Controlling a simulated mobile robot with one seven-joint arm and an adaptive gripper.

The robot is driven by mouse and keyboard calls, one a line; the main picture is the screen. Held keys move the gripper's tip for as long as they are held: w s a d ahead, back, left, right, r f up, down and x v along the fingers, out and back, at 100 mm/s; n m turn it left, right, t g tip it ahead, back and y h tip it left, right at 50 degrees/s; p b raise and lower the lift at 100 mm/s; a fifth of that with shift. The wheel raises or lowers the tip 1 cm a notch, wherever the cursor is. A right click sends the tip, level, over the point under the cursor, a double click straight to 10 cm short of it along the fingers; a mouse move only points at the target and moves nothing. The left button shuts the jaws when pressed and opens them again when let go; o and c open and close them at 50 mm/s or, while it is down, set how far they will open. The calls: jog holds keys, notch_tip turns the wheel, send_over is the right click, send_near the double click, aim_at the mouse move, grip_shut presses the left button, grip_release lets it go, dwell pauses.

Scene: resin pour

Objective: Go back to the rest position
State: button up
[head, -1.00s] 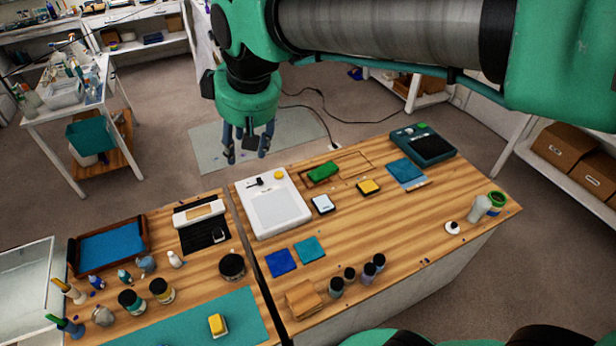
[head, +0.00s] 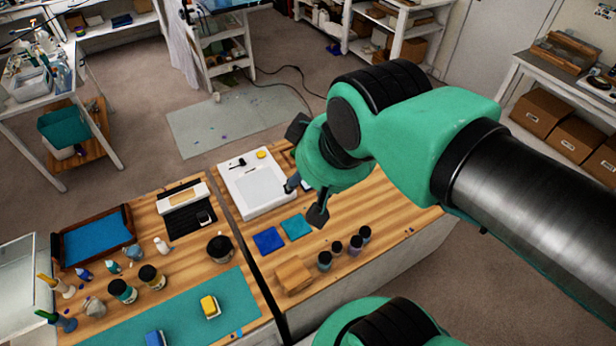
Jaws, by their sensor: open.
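My gripper (head: 305,199) hangs from my green arm in the middle of the head view, over the right-hand wooden table (head: 345,240). Its dark fingers are spread apart with nothing visible between them. It is above the right edge of the white tray-like device (head: 257,204) and behind the blue and teal square pieces.
The dark blue square (head: 268,240), teal square (head: 296,227), wooden block (head: 292,275) and several small jars (head: 338,249) stand near the gripper. The left table holds a blue-lined tray (head: 97,243), bottles and a teal mat (head: 180,310). Open floor lies behind.

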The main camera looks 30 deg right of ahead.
jog(key=shift+f, duration=0.1)
notch_tip(320, 180, down, 9)
jog(key=b, duration=0.9)
